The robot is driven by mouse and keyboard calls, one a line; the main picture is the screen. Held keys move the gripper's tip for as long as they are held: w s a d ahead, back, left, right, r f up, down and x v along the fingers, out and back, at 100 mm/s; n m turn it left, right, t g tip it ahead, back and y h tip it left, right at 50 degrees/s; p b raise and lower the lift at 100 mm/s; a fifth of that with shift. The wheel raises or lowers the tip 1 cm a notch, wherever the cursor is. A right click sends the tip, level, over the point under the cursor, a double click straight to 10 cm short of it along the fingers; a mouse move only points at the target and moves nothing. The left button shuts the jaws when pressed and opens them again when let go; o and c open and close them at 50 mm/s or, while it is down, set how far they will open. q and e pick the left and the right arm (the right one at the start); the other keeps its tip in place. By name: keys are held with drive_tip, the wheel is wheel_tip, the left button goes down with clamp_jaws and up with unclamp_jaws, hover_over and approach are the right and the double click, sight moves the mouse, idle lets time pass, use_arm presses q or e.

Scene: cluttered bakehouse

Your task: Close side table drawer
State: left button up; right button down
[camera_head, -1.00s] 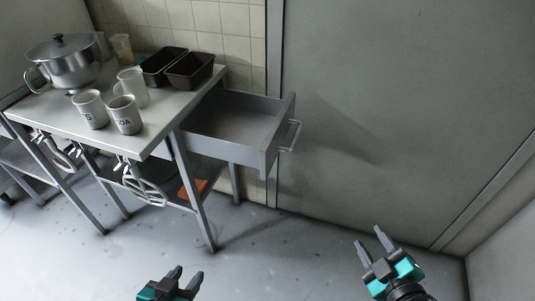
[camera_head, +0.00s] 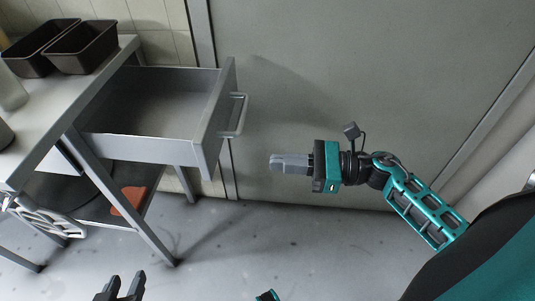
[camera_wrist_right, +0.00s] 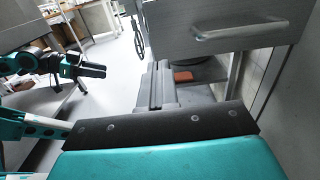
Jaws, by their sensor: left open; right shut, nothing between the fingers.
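The side table (camera_head: 45,140) stands at the left in the head view. Its grey drawer (camera_head: 165,105) is pulled out to the right and looks empty. The drawer's bar handle (camera_head: 236,115) is on its right-hand front; it also shows in the right wrist view (camera_wrist_right: 240,30). My right gripper (camera_head: 272,163) is shut and empty, pointing left, a short way right of the handle and apart from it. My left gripper (camera_head: 121,284) is open and empty at the bottom edge, below the table; it also shows in the right wrist view (camera_wrist_right: 104,70).
Two dark loaf tins (camera_head: 80,47) stand on the tabletop. An orange item (camera_head: 130,199) lies on the lower shelf. A grey wall panel (camera_head: 350,80) stands behind; the floor (camera_head: 290,245) in front is clear.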

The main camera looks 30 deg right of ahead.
sight(117, 148)
drive_tip(key=x, duration=1.2)
drive_tip(key=b+x, duration=0.5)
drive_tip(key=x, duration=1.5)
drive_tip(key=shift+w+a+f, duration=0.1)
drive_tip(key=b+x, duration=0.1)
drive_tip(key=x, duration=0.2)
drive_tip(key=shift+w+a, duration=0.1)
drive_tip(key=shift+w, duration=0.05)
drive_tip(key=shift+w+a, duration=0.2)
drive_tip(key=shift+a, duration=0.1)
drive_tip(key=shift+d, duration=0.15)
